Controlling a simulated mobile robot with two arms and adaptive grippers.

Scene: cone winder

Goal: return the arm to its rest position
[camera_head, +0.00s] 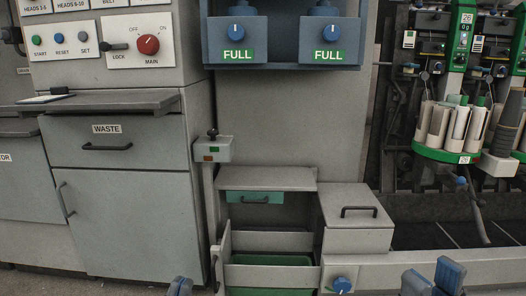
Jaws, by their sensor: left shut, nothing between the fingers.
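My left gripper (180,287) shows only as small blue-grey fingertips at the bottom edge, left of centre. It is shut and empty, in front of the grey cabinet. My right gripper (432,281) is at the bottom edge, right of centre. Its two blue-grey fingers stand apart with nothing seen between them. Both arms behind the fingertips are cut off by the frame.
A grey cabinet with a WASTE drawer (108,144) stands at the left. A bin with a green inside (270,261) and a lidded grey box (357,220) stand in the middle. A cone holder with a green rim (446,155) and several cones hangs at the right.

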